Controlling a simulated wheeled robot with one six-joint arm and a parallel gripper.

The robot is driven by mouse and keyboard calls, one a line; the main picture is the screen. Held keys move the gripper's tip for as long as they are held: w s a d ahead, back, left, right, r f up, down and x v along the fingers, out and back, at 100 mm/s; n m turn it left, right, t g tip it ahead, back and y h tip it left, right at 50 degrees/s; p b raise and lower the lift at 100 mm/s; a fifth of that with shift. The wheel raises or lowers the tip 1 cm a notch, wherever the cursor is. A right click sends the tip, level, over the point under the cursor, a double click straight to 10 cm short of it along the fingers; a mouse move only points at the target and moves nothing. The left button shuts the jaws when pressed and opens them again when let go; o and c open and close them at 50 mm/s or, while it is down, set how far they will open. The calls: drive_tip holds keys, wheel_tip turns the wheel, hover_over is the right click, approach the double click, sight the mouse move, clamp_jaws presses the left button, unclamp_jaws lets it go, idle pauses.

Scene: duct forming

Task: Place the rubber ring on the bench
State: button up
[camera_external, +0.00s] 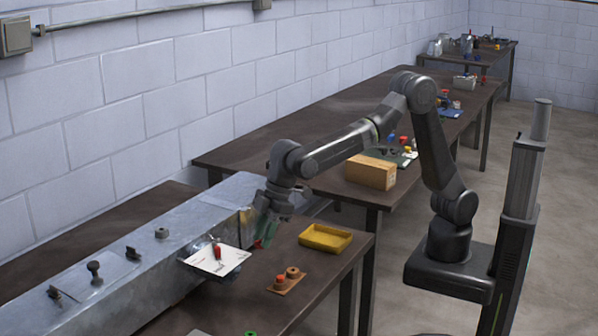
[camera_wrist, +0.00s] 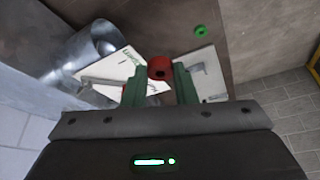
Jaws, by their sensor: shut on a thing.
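My gripper (camera_external: 267,230) hangs above the near dark bench (camera_external: 225,305), beside the long metal duct and left of the yellow tray. In the wrist view its green fingers (camera_wrist: 160,84) are shut on a red ring with a dark hole, the rubber ring (camera_wrist: 160,67). The ring sits between the fingertips, with the bench surface (camera_wrist: 165,15) and white sheets beyond it.
A yellow tray (camera_external: 325,238) and a small brown board (camera_external: 287,288) with ring-shaped parts stand on the bench. A white sheet (camera_external: 215,260) with a red-handled item lies by the metal duct (camera_external: 150,255). A green ring (camera_wrist: 201,31) lies on clear bench surface.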

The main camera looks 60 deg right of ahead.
drive_tip(key=s, duration=0.2)
hover_over(266, 311)
drive_tip(key=d, duration=0.2)
wheel_tip(266, 311, down, 8)
drive_tip(key=shift+s+a+f+p, duration=0.15)
drive_tip(key=shift+f+p, duration=0.1)
drive_tip(key=shift+f, duration=2.45)
drive_tip(key=shift+s+a+f+p, duration=0.1)
drive_tip(key=shift+f+p, duration=0.1)
drive_tip(key=shift+f, duration=2.5)
drive_tip(key=shift+f, duration=0.15)
drive_tip(key=shift+f, duration=0.15)
drive_tip(key=o, duration=1)
drive_tip(key=shift+c, duration=0.2)
